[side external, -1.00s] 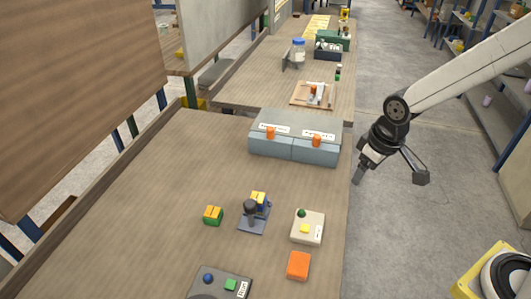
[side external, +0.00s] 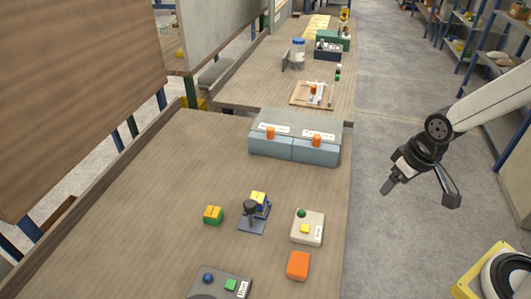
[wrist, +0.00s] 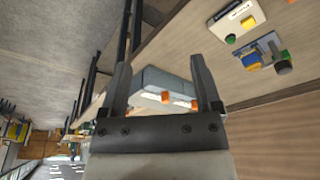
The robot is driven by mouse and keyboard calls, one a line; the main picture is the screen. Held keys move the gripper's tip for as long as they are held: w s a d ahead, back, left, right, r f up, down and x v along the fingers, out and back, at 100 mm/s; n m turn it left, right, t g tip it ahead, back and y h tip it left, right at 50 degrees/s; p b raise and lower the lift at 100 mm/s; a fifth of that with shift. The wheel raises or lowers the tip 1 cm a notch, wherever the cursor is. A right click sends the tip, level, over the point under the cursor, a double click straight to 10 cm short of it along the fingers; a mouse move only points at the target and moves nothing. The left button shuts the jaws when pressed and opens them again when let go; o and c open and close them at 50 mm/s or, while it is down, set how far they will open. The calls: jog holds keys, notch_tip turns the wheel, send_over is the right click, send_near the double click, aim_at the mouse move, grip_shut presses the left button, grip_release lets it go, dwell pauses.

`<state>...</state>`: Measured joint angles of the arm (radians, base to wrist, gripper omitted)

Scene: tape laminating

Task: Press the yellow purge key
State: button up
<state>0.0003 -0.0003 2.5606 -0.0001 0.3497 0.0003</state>
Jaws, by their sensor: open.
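A yellow key (side external: 304,229) sits on a small cream box (side external: 309,238) near the right edge of the table, with a dark green knob (side external: 301,213) behind it and a white label beside it. In the wrist view the same box (wrist: 236,17) shows at the top right, with its yellow key (wrist: 248,22). My gripper (side external: 421,193) is open and empty. It hangs over the floor to the right of the table, well apart from the cream box. In the wrist view, both fingers (wrist: 163,85) are spread with nothing between them.
A grey-blue two-part box (side external: 294,148) with orange knobs stands farther back on the table. An orange block (side external: 299,265), a small press-like fixture (side external: 254,220), a green-and-yellow block (side external: 213,215) and a grey control box (side external: 220,284) lie near the cream box. The table's left middle is clear.

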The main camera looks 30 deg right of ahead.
grip_shut()
dwell(1.5)
